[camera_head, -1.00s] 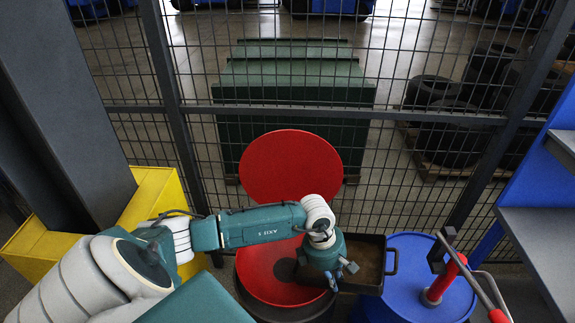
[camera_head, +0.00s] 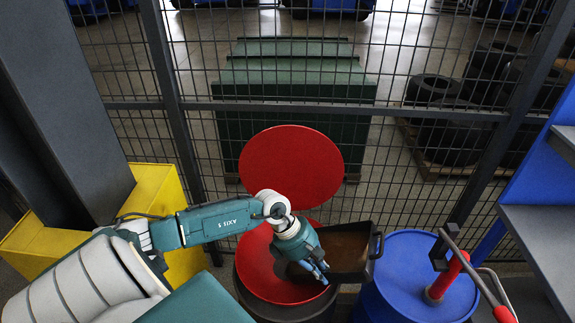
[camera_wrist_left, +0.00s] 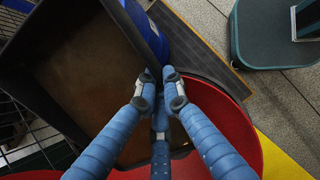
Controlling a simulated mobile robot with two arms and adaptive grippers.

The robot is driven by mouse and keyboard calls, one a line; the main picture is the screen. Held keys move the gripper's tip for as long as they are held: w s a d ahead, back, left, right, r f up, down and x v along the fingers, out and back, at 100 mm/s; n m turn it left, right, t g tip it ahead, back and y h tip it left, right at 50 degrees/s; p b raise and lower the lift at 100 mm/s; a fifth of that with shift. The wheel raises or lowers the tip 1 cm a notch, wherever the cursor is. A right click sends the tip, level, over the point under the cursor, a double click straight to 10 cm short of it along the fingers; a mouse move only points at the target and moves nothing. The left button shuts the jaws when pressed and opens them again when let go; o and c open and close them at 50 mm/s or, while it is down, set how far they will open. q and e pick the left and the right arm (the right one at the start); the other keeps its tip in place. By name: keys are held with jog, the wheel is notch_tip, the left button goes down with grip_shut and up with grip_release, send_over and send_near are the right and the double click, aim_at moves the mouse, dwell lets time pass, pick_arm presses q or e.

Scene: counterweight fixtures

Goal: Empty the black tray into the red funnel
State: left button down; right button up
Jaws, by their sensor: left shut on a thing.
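The black tray (camera_head: 376,243) is in the head view, between the red funnel and the blue drum, and appears tilted. Its inside is brown; I cannot tell whether that is contents or a stained floor. My left gripper (camera_head: 321,272) is shut on the tray's near left side, and the tray overlaps the funnel's right part. The red funnel (camera_head: 258,265) sits on a dark drum, its centre partly hidden by my gripper. In the left wrist view the tray (camera_wrist_left: 85,70) fills the upper left, with the funnel (camera_wrist_left: 222,125) below it. My right gripper does not show.
A round red lid (camera_head: 290,165) stands up behind the funnel. A blue drum (camera_head: 410,285) with a red-handled pump (camera_head: 445,275) is close on the right. A mesh fence (camera_head: 400,120) closes off the back. A yellow block (camera_head: 155,195) stands at left, grey shelves (camera_head: 545,235) at right.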

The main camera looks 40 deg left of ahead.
pick_arm(q)
jog(key=shift+s+a+r+h, duration=0.2)
jog(key=shift+a+r+h, duration=0.2)
jog(key=shift+a+h, duration=0.15)
jog(key=shift+s+a+r+t+h+b, duration=0.3)
jog(key=shift+a+r+t+h+b, duration=0.25)
jog(key=shift+a+h+b, duration=0.15)
jog(key=shift+s+a+f+h+b, duration=0.15)
jog(key=shift+a+h+b, duration=0.2)
jog(key=shift+b, duration=0.9)
jog(key=s+a+r+t+h+b, duration=0.3)
jog(key=a+h+b, duration=0.3)
jog(key=b, duration=1)
jog(key=shift+a+r+t+h, duration=0.25)
jog(key=shift+r+t+h, duration=0.15)
jog(key=shift+h, duration=0.2)
dwell(3.3)
